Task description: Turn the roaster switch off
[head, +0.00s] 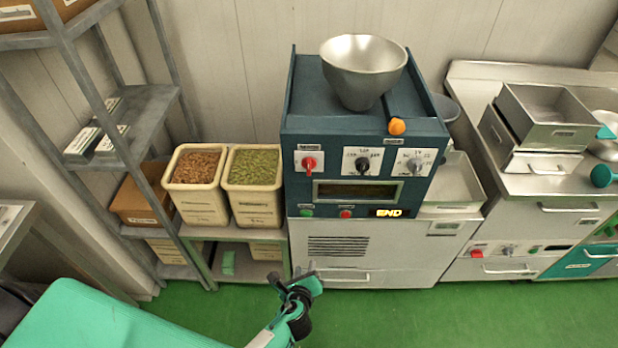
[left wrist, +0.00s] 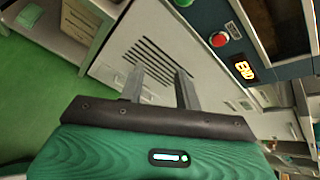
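The roaster (head: 365,190) is a dark blue and grey machine with a metal hopper (head: 364,70) on top. On its front, a red rotary switch (head: 309,163) on a white plate sits at the upper left. Its knob looks about upright; its label is too small to read. My left gripper (head: 294,276) is in front of the roaster's lower left, below the switch. In the left wrist view its two fingers (left wrist: 160,88) are apart with nothing between them, facing the vented grey panel. The red switch is not clearly seen there. My right gripper is not in view.
Black (head: 362,165) and grey (head: 414,165) knobs share the panel. Below are a green button (head: 307,212), a red button (head: 346,213) and a lit END sign (head: 389,212). Bins (head: 254,205) and a shelf rack (head: 130,130) stand left. Green floor (head: 400,320) is clear in front.

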